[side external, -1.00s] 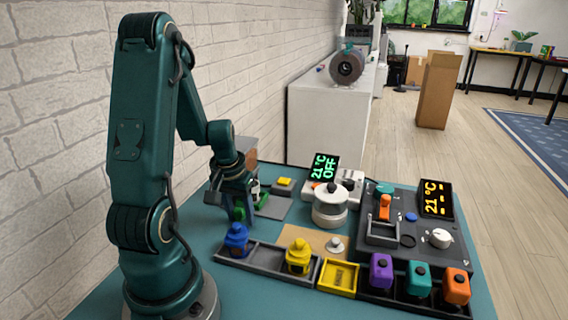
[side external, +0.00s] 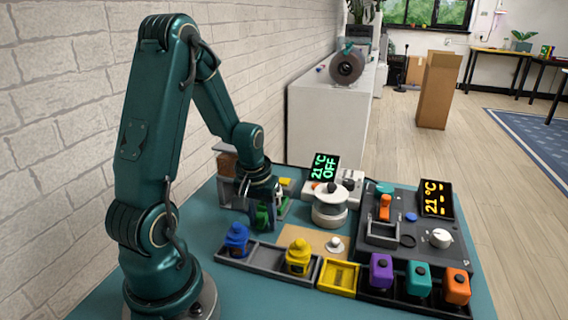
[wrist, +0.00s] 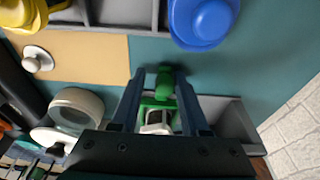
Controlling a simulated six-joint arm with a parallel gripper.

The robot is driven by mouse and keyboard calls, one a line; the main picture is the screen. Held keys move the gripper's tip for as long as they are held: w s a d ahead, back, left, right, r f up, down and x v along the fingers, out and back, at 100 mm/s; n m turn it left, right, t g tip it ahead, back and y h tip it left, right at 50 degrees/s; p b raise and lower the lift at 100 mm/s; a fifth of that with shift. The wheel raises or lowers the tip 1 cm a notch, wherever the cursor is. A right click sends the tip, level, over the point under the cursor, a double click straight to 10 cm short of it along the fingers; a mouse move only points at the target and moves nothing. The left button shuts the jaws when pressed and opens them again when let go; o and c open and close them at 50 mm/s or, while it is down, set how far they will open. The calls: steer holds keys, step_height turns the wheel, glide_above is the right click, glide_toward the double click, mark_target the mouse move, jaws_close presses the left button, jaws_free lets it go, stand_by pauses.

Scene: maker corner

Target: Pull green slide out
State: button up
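The green slide (wrist: 165,82) has an upright-looking green knob and a green frame around a pale piece, seen in the wrist view. In the side view its green part (side external: 262,217) shows low between my fingers. My gripper (wrist: 160,73) is over the slide with one finger on each side of the knob. A gap shows between the left finger and the knob; contact on the right is unclear. In the side view my gripper (side external: 262,212) is low over the table, hiding much of the slide and its grey base.
The blue jar (side external: 236,240) stands in the grey tray (side external: 268,256) in front of the gripper; it looms in the wrist view. A yellow jar (side external: 298,257) is farther right. A white round pot (side external: 330,205) stands right of the gripper. Teal table is clear at front left.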

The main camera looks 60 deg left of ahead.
steer(key=shift+w+d, duration=0.15)
steer(key=shift+s+a, duration=0.25)
stand_by(0.5)
steer(key=shift+r, duration=3.5)
steer(key=shift+d, duration=0.1)
